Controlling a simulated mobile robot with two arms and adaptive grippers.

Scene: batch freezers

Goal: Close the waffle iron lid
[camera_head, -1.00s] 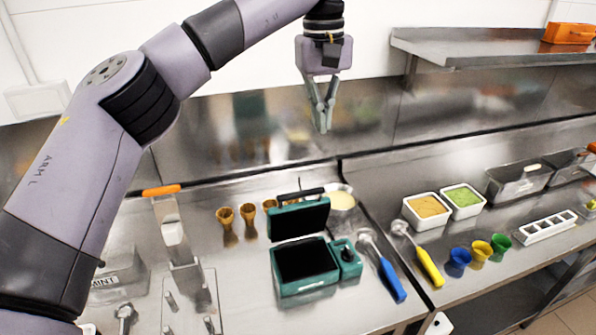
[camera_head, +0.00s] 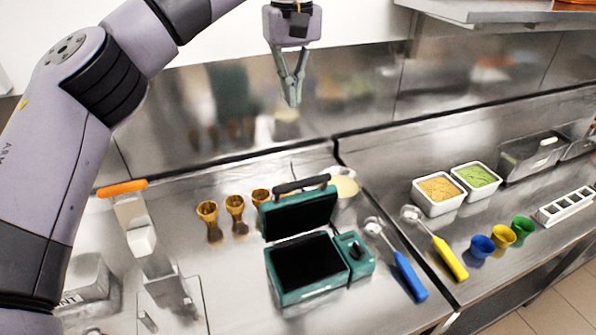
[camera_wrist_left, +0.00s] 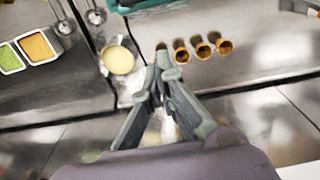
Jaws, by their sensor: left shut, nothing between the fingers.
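The green waffle iron (camera_head: 307,268) stands on the steel counter, open, with black plates. Its lid (camera_head: 300,212) is tilted up at the back, and a dark handle (camera_head: 302,184) runs along the lid's top edge. My left gripper (camera_head: 293,103) is shut and empty, pointing down, above and behind the lid in front of the steel backsplash. It touches nothing. In the left wrist view its fingertips (camera_wrist_left: 163,62) meet, and a green edge of the waffle iron (camera_wrist_left: 145,4) shows at the top. My right gripper is not in view.
Waffle cones (camera_head: 235,206) stand left of the lid, with a bowl of pale batter (camera_head: 345,188) behind it. A blue-handled scoop (camera_head: 408,275) and a yellow-handled scoop (camera_head: 448,258) lie to the right. An orange-handled dispenser (camera_head: 140,238) stands at the left.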

